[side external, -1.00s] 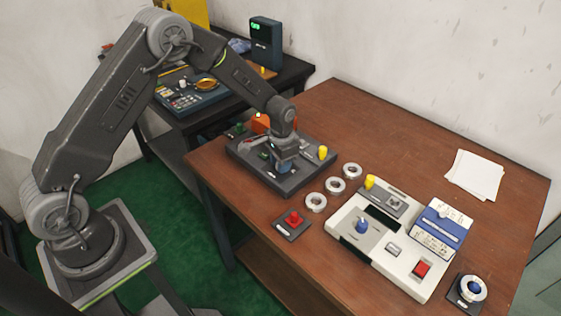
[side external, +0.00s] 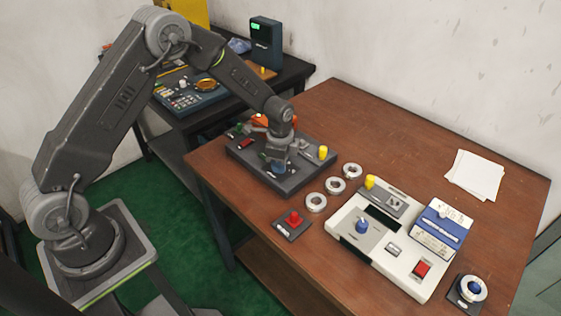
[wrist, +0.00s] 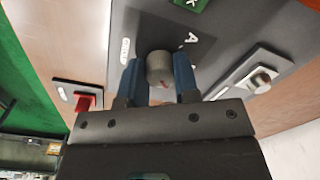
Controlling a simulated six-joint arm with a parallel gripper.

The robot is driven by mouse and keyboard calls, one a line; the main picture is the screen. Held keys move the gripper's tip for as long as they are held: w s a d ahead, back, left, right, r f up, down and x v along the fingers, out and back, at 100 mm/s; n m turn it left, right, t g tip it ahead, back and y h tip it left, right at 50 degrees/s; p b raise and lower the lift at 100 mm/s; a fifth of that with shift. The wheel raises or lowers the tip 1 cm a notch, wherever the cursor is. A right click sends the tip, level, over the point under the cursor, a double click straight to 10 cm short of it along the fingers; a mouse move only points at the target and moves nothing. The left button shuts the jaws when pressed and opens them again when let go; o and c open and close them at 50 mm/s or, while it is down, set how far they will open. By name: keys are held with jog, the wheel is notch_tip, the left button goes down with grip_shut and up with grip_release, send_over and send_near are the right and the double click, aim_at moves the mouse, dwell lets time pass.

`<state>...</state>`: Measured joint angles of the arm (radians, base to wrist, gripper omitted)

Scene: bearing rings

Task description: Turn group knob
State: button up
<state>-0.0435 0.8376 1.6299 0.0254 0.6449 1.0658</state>
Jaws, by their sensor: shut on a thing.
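The group knob (wrist: 160,68) is a grey cylinder on a dark panel, next to a printed letter A, in the wrist view. My gripper (wrist: 158,76) has its two blue fingers on either side of the knob and is shut on it. In the side view my gripper (side external: 279,168) points down at the front part of the dark panel (side external: 300,180). The knob itself is hidden there behind the fingers and wrist.
A yellow knob (side external: 323,152) stands at the panel's right end. Several metal rings (side external: 336,186) lie right of the panel. A red button (side external: 293,218) and a white device (side external: 385,262) are nearer the front.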

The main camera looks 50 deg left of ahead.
jog(key=shift+m, duration=1.1)
jog(key=o, duration=0.9)
jog(key=shift+r, duration=0.1)
jog(key=r, duration=1.3)
jog(key=shift+s+r, duration=0.2)
jog(key=shift+r, duration=0.15)
jog(key=shift+r, duration=0.1)
